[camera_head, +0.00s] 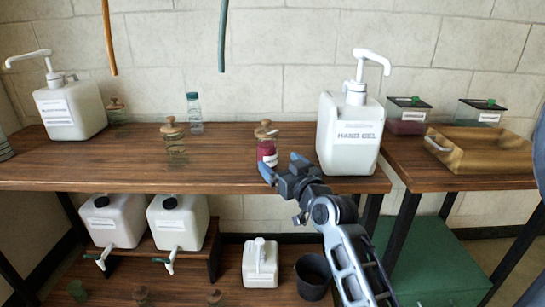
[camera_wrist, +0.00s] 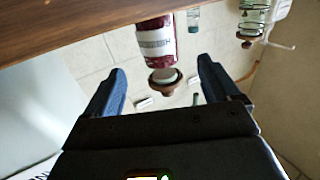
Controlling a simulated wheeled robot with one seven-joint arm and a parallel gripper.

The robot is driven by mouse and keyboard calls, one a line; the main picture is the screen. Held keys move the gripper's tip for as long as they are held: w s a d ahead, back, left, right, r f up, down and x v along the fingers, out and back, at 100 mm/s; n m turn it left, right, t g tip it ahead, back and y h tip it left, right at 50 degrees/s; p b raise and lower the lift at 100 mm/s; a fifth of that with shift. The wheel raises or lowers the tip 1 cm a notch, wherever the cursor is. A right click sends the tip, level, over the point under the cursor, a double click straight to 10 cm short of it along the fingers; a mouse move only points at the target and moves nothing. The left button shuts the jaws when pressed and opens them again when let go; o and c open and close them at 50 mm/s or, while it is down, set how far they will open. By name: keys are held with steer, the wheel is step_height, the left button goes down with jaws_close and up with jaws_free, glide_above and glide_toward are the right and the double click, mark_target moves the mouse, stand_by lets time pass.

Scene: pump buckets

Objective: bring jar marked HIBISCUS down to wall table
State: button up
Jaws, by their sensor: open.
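A glass jar with dark red contents, a white label and a round wooden lid (camera_head: 267,147) stands upright near the front edge of the long wooden table (camera_head: 110,172), left of the hand gel bottle. I cannot read its label surely. My gripper (camera_head: 283,168) is open and empty in front of and slightly right of the jar, near the table edge. In the wrist view the picture is upside down; the jar (camera_wrist: 155,42) lies ahead between the two blue fingers, apart from both. A second wooden table (camera_head: 460,178) stands at the right.
A large white HAND GEL pump bottle (camera_head: 350,130) stands close right of my gripper. A greenish jar (camera_head: 174,148) and a clear bottle (camera_head: 194,112) stand left. White jugs stand on the lower shelf.

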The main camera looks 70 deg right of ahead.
steer(key=shift+v, duration=1.75)
steer(key=shift+a, duration=0.1)
steer(key=s+a+f+n+t+y, duration=0.15)
steer(key=a+f, duration=0.25)
steer(key=a, duration=0.6)
steer(key=s+a+f+n+y, duration=0.2)
steer(key=s+a+f+y, duration=0.1)
steer(key=a, duration=0.6)
steer(key=s+a+r+n+y, duration=0.2)
steer(key=s+a+n+y, duration=0.2)
steer(key=s+a, duration=1)
steer(key=a+y, duration=0.2)
steer(key=y, duration=0.1)
steer(key=shift+s, duration=0.4)
